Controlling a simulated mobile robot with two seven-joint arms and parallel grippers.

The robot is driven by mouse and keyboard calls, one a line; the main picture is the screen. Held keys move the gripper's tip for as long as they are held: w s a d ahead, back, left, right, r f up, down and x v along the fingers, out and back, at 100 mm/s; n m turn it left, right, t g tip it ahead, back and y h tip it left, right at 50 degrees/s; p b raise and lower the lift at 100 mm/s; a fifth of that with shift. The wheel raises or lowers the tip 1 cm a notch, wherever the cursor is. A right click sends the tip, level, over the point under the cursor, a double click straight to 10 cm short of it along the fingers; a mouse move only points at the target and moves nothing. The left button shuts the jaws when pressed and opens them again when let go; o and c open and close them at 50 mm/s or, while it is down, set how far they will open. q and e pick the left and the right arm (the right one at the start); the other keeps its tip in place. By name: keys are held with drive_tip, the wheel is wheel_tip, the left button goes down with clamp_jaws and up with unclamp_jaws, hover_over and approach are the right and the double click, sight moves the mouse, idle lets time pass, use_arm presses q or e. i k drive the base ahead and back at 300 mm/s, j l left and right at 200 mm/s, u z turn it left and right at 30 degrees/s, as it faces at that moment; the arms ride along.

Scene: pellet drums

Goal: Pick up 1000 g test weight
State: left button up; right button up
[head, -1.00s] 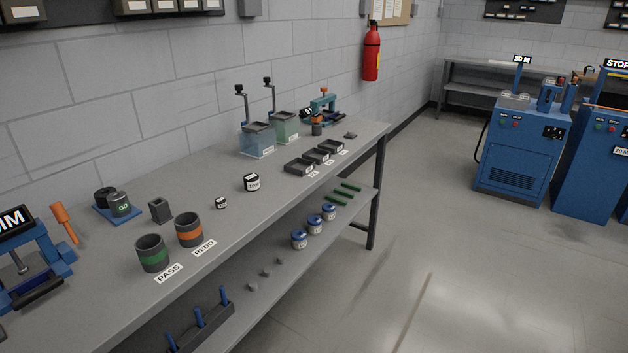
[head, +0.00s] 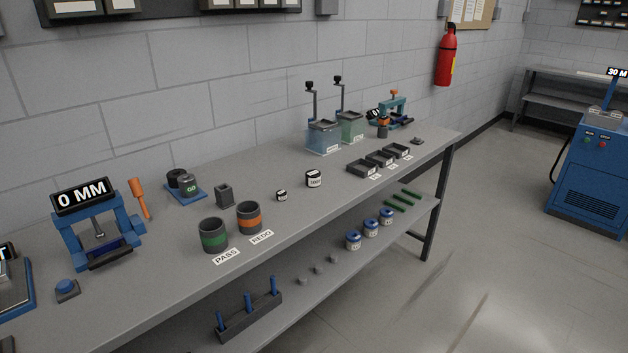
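Two dark cylinders with white label bands stand upright on the workbench (head: 190,279). The larger labelled cylinder (head: 313,179) is near the middle of the bench, and the smaller labelled cylinder (head: 281,196) is just left of it. Their print is too small to read for sure; the larger may be the 1000 g test weight. They stand apart from each other with nothing touching them. Neither of my grippers is in view.
Left of the weights stand the PASS cup (head: 213,236), the REDO cup (head: 249,217) and a small grey box (head: 224,195). Three dark trays (head: 362,169) lie to the right. A blue gauge (head: 98,232) reads 0 MM. Bench around the weights is clear.

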sight(313, 177)
drive_tip(key=i+l+u, duration=0.15)
drive_tip(key=u, duration=0.85)
drive_tip(key=i+l+u, duration=0.1)
drive_tip(key=l+u, duration=0.55)
drive_tip(key=l, duration=0.15)
drive_tip(key=l+u, duration=0.25)
drive_tip(key=l, duration=0.7)
